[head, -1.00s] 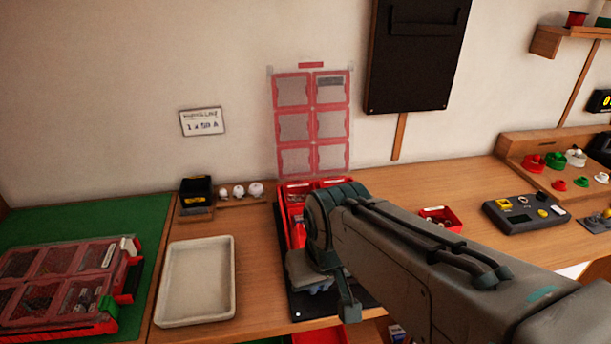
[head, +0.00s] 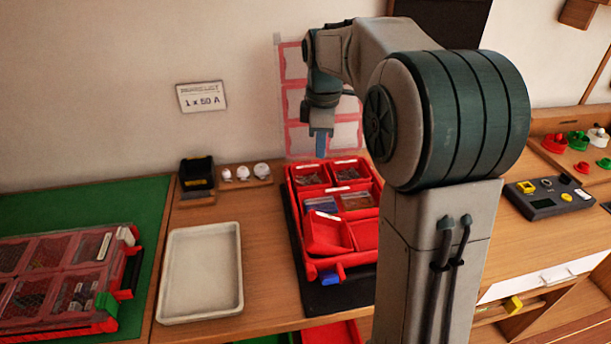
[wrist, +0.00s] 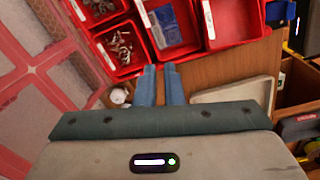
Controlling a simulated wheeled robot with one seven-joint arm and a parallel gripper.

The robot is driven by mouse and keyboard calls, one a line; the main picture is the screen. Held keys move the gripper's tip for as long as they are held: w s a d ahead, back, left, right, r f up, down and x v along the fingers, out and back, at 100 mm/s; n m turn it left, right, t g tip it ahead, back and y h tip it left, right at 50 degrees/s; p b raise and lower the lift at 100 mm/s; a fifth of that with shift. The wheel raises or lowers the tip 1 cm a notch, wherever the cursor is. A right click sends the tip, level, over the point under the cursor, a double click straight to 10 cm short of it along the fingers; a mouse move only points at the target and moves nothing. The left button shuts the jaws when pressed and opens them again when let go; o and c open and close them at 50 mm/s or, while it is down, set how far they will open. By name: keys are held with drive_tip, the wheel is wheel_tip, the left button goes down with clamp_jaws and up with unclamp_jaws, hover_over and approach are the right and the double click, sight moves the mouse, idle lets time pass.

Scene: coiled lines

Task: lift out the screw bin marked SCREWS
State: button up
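The open red case (head: 310,266) stands on a black mat and holds several red bins. Its back-left bin (head: 312,176) and back-right bin (head: 346,169) hold small metal pieces. A bin with blue contents (head: 321,204) sits in front. In the wrist view a bin of loose metal hardware (wrist: 119,50) lies just beyond my fingertips, slightly left. White labels show on the bins, but I cannot read which says SCREWS. My gripper (head: 321,156) hangs above the back of the case, apart from the bins. Its blue fingers (wrist: 159,68) are slightly apart with nothing between them.
A clear-panelled red lid (head: 297,103) stands upright behind the case. An empty white tray (head: 199,275) lies to the left. A closed red organizer (head: 60,277) rests on the green mat (head: 120,212). My arm hides the bench right of the case.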

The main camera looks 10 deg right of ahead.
drive_tip(key=w+f+n, duration=0.2)
drive_tip(key=w+n, duration=0.1)
drive_tip(key=w, duration=0.1)
approach(315, 182)
drive_tip(key=s+f, duration=0.2)
drive_tip(key=s+a+f, duration=0.1)
drive_tip(key=s+f, duration=0.2)
drive_tip(key=shift+a+f+p, duration=0.1)
drive_tip(key=shift+f+p, duration=0.1)
drive_tip(key=shift+p, duration=0.15)
clamp_jaws()
drive_tip(key=shift+r, duration=0.1)
